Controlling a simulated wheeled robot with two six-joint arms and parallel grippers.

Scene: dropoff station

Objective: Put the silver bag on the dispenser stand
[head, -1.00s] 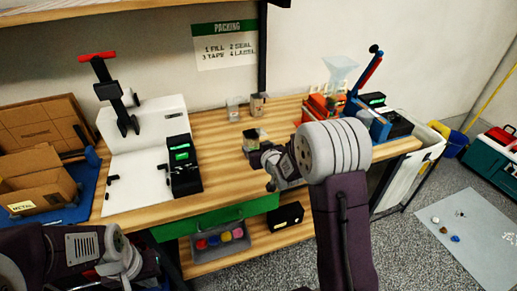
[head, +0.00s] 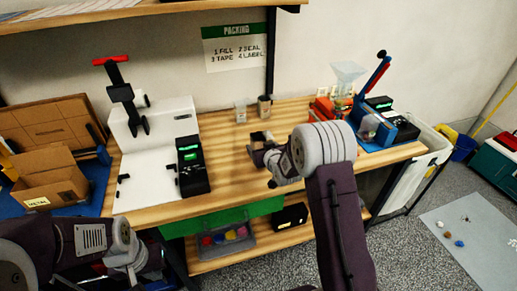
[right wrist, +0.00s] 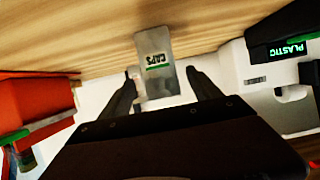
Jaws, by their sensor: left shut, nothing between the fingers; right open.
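In the right wrist view, a silver bag (right wrist: 157,70) with an upside-down CAPS label and a green stripe stands between and just beyond the fingertips of my right gripper (right wrist: 157,85). The fingers are open, with a gap on each side of the bag. In the head view my right gripper (head: 258,146) is over the middle of the table, and I cannot clearly make the bag out there. The dispenser stand, with a clear funnel (head: 348,72) and orange parts (head: 325,108), is at the table's right. My left gripper (head: 132,262) is at lower left, shut and empty.
Two small pouches (head: 240,112) (head: 264,106) stand at the table's back. A white sealer (head: 158,130) with a black display box (head: 192,165) is left of centre. A blue lever press (head: 374,92) and a small clear item (head: 368,127) are at the right. Bare wood lies around the gripper.

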